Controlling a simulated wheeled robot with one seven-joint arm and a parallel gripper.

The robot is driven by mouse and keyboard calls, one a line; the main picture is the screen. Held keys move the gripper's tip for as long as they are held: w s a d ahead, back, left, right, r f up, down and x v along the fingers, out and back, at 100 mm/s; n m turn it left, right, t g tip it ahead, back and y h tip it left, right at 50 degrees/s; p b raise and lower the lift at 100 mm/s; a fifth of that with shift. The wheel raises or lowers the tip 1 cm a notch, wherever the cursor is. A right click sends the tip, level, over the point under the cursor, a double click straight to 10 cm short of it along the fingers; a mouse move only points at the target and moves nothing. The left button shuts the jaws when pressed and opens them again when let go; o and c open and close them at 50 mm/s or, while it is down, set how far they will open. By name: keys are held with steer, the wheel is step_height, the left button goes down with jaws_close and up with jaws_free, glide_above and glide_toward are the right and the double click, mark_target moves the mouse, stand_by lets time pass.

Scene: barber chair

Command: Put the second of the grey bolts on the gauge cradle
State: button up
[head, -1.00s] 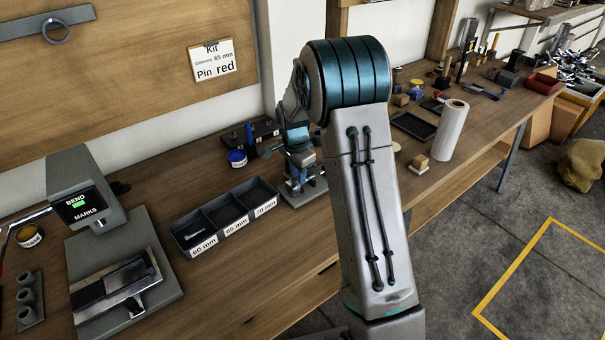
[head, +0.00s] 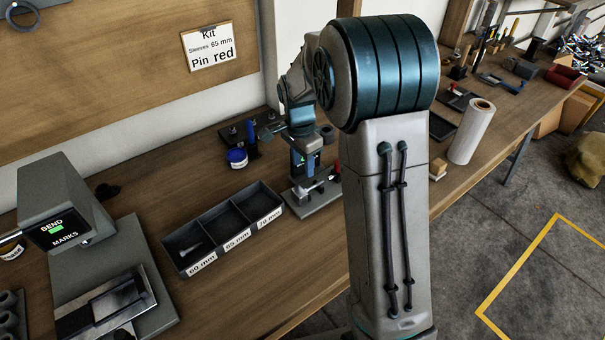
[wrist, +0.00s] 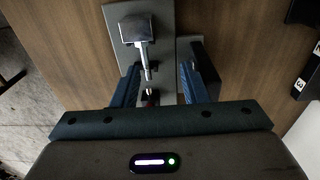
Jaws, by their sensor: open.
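In the head view a grey bolt (head: 190,250) lies in the 60 mm compartment of the black tray (head: 222,228). The grey gauge base (head: 318,197) stands right of the tray, with my gripper (head: 308,178) directly over it. In the wrist view my gripper (wrist: 160,70) is open, its two blue fingers apart. A thin metal rod (wrist: 147,66) below a square block (wrist: 138,28) shows between the fingers, over the grey plate (wrist: 118,15). I cannot tell whether this rod is a bolt or part of the gauge. My wrist partly hides the cradle.
A bend-marks machine (head: 62,210) stands at the left of the bench. A blue-labelled tin (head: 237,157) and a dark block with a blue peg (head: 250,135) sit behind the tray. A white roll (head: 471,132) stands at the right. Bare bench lies in front of the tray.

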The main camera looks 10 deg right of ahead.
steer(key=s+r+n+t, duration=0.2)
steer(key=s+r+n, duration=0.4)
steer(key=s+r, duration=0.7)
steer(key=s+f+n+t, duration=0.1)
steer(key=s+f+n, duration=0.2)
steer(key=s+n, duration=0.4)
steer(key=s, duration=0.6)
steer(key=shift+s+y, duration=0.3)
steer(key=shift+d, duration=0.1)
steer(key=shift+c, duration=0.4)
steer(key=shift+s, duration=0.1)
